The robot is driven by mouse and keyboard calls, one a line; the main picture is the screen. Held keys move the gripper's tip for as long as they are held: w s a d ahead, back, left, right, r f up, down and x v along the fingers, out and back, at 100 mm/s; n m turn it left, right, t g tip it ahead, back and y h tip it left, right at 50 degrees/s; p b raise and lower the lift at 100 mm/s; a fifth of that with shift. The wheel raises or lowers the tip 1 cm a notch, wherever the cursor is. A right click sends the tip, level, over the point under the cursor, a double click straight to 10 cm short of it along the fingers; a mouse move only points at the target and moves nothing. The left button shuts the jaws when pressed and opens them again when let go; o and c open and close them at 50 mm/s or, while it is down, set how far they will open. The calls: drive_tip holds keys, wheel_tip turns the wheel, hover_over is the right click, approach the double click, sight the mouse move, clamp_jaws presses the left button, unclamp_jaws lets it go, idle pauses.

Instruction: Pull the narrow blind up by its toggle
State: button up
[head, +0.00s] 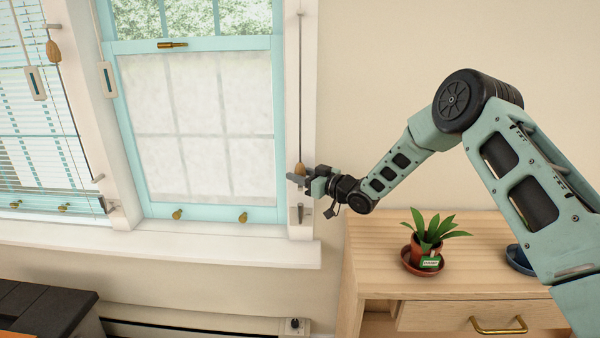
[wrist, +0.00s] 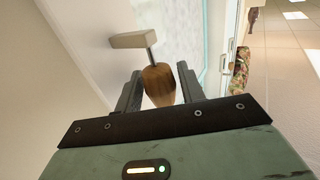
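A wooden acorn-shaped toggle (head: 299,169) hangs at the low end of a thin cord (head: 301,85) on the white frame right of the middle window. My gripper (head: 300,180) is at the toggle, reaching in from the right. In the wrist view the toggle (wrist: 158,84) stands between the two fingertips of my gripper (wrist: 159,90). The fingers are apart, and the toggle does not look clamped. The middle window's lower part (head: 195,125) is pale and translucent; I cannot tell whether this is the narrow blind or frosted glass.
Another wooden toggle (head: 53,51) hangs by the left window's slatted blind (head: 30,130). A wooden cabinet (head: 380,250) at right bears a potted plant (head: 428,240) and a blue dish (head: 519,258), below my arm. The window sill (head: 160,248) runs below the windows. A peg (wrist: 135,40) shows beyond the toggle.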

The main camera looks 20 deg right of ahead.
drive_tip(key=shift+r, duration=0.2)
drive_tip(key=shift+s+d, duration=0.1)
drive_tip(key=shift+d, duration=0.05)
drive_tip(key=b+v, duration=0.1)
drive_tip(key=v, duration=1)
drive_tip(key=shift+s+d+b, duration=0.15)
drive_tip(key=shift+s+b, duration=0.15)
drive_tip(key=shift+b, duration=0.1)
drive_tip(key=shift+f, duration=0.1)
